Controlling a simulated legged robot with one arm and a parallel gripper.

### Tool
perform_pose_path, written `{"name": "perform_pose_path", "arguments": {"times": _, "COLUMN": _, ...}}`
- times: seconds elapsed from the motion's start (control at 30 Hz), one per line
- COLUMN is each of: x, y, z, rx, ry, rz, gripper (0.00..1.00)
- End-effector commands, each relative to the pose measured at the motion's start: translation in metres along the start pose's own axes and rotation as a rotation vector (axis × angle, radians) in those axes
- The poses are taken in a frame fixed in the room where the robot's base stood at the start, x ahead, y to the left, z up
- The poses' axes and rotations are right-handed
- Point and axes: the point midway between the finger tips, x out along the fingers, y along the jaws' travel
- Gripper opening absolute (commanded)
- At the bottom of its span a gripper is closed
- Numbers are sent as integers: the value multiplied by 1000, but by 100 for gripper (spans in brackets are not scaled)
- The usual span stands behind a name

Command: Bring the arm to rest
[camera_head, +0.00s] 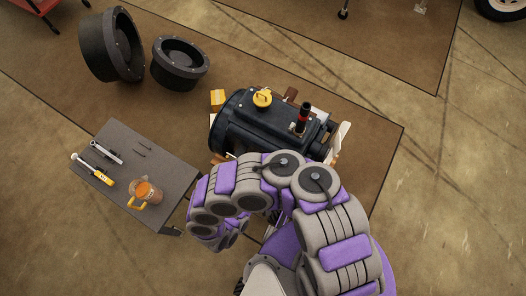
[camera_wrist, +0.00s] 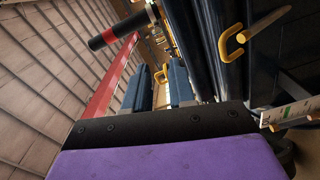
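My purple and grey arm (camera_head: 240,185) is bent in the head view, with its folded links in front of the near side of a dark engine-like machine (camera_head: 260,125). Its far end hangs low between the machine and a small grey table (camera_head: 170,178). The fingers cannot be made out there. In the wrist view a purple and black part of my gripper (camera_wrist: 165,130) fills the bottom.
The machine has a yellow ring (camera_head: 262,98) and a red-black cylinder (camera_head: 302,117) on top. The table holds tools and an orange-brown mug (camera_head: 147,191). Two black round housings (camera_head: 111,45) (camera_head: 180,63) stand on the brown mat.

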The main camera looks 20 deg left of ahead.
Motion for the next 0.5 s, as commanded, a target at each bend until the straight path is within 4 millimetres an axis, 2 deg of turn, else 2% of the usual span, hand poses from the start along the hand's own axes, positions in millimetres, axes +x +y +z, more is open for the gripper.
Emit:
{"name": "perform_pose_path", "arguments": {"times": 0.37, "x": 3, "y": 2, "z": 0, "rx": -2, "ry": -4, "rz": 5, "gripper": 24}}
{"name": "perform_pose_path", "arguments": {"times": 0.47, "x": 19, "y": 12, "z": -1, "rx": -18, "ry": -29, "rz": 39, "gripper": 24}}
{"name": "perform_pose_path", "arguments": {"times": 0.5, "x": 30, "y": 20, "z": -1, "rx": -32, "ry": -48, "rz": 62, "gripper": 24}}
